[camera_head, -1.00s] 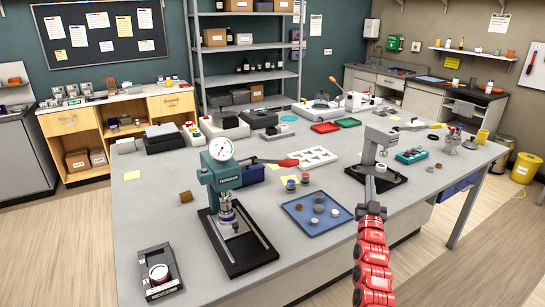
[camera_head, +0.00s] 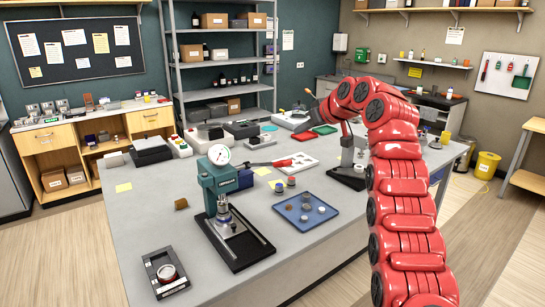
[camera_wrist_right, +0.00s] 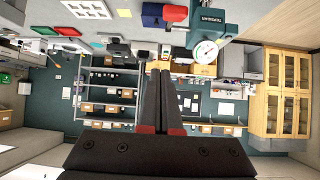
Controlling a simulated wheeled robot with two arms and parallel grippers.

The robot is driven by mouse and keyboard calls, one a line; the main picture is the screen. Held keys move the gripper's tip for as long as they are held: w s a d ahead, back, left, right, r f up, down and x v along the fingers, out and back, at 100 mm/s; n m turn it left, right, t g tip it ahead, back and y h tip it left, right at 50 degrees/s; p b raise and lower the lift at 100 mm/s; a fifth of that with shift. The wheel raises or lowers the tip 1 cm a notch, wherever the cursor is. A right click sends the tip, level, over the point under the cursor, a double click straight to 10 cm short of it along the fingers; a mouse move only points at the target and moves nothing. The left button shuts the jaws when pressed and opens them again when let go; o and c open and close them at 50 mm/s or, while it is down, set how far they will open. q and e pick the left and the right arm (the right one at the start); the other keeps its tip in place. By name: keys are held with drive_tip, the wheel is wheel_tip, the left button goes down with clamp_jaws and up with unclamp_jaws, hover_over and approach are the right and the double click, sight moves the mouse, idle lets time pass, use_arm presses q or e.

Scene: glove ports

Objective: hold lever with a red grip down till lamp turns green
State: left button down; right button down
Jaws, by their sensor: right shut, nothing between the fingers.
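The lever's red grip (camera_head: 282,163) sticks out to the right from the teal press (camera_head: 222,180) with a round dial on top. The red grip also shows at the top of the right wrist view (camera_wrist_right: 175,13), beside the teal press (camera_wrist_right: 212,25). My right gripper (camera_head: 297,128) is small and partly lost against the trays, beyond the red grip in the picture. In the right wrist view its dark fingers (camera_wrist_right: 160,75) are together and empty, apart from the grip. I cannot make out the lamp or its colour. My left gripper is out of view.
A blue tray (camera_head: 305,211) with small round parts lies right of the press. A grey press (camera_head: 349,165) stands to the right, partly behind my right arm. The front of the table is mostly clear.

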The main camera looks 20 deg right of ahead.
drive_tip(key=shift+s+a+r+g, duration=0.15)
drive_tip(key=shift+s+a+r, duration=0.1)
drive_tip(key=shift+s, duration=0.15)
drive_tip(key=shift+s+a+r+g, duration=0.15)
drive_tip(key=shift+s+a, duration=0.1)
drive_tip(key=shift+s, duration=0.15)
drive_tip(key=shift+f, duration=0.1)
